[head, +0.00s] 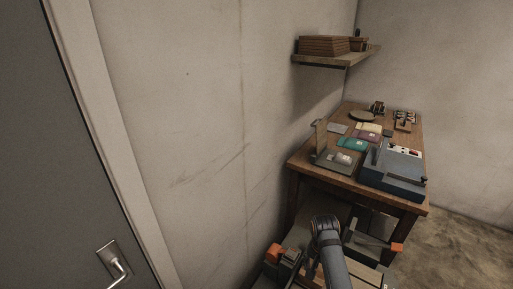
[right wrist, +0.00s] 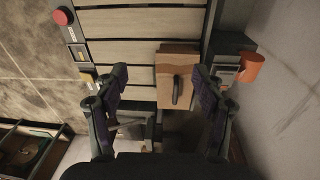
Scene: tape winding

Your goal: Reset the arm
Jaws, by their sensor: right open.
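My right arm rises from the bottom of the head view, and its gripper (head: 313,262) hangs low over a slatted bench, partly hidden by the arm itself. In the right wrist view the right gripper (right wrist: 158,78) has its two dark fingers spread wide, with nothing held between them. Beyond the fingers, a brown wooden block (right wrist: 172,62) with a dark handle lies at the edge of the slatted surface. I cannot tell whether the right finger touches it. My left gripper is in neither view.
The slatted bench (right wrist: 135,55) has a red button (right wrist: 63,16) and an orange cylinder (right wrist: 251,67) at its sides. A wooden table (head: 297,166) with a blue machine (head: 388,181) stands behind. A wall shelf (head: 320,61) is above. A grey door (head: 45,160) is at left.

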